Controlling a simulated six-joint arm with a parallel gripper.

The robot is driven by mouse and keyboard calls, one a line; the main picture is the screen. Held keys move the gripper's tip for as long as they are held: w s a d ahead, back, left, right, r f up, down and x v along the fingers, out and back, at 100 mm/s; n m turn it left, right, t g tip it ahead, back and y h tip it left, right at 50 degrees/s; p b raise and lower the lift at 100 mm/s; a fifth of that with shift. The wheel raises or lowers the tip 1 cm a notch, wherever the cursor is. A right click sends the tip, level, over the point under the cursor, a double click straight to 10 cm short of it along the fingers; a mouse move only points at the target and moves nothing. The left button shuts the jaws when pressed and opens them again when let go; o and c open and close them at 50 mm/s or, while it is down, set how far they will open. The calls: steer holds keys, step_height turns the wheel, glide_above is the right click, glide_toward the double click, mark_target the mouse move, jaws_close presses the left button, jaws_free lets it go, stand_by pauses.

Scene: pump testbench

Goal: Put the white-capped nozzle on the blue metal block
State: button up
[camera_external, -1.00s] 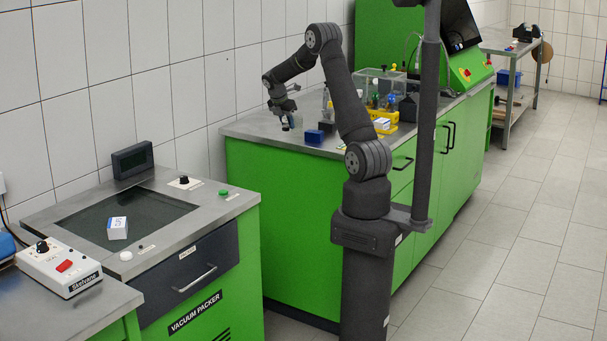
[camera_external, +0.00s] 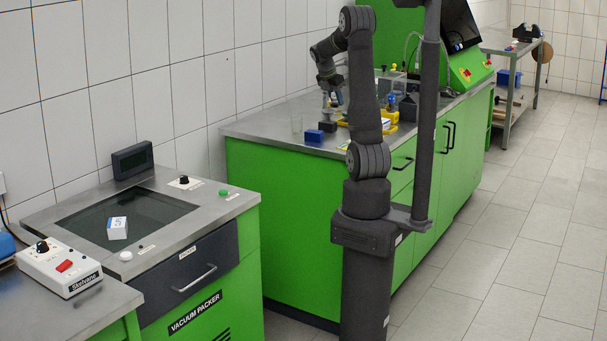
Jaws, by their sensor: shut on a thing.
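My gripper (camera_external: 328,92) points down above the small black block (camera_external: 327,127) on the steel worktop. It is shut on a small pale piece (camera_external: 326,112), which appears to be the white-capped nozzle. The fingers hide part of it, and I cannot tell whether it touches the black block. The blue metal block (camera_external: 315,136) sits in front of the black block, near the front edge of the worktop. My gripper is behind it and a little to its right.
A clear glass (camera_external: 296,125) stands left of the blue block. A yellow rack (camera_external: 388,130) with bottles stands to the right, partly hidden by my arm. The worktop's left end (camera_external: 255,127) is bare. The tiled wall is close behind.

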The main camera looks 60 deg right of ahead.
steer(key=s+r+m, duration=0.1)
steer(key=s, duration=0.3)
glide_above(316, 131)
steer(key=shift+g, duration=0.3)
step_height(316, 131, down, 7)
steer(key=shift+r, duration=0.1)
steer(key=shift+f, duration=1.95)
steer(key=shift+f, duration=0.1)
steer(key=o, duration=1)
steer(key=v, duration=1.2)
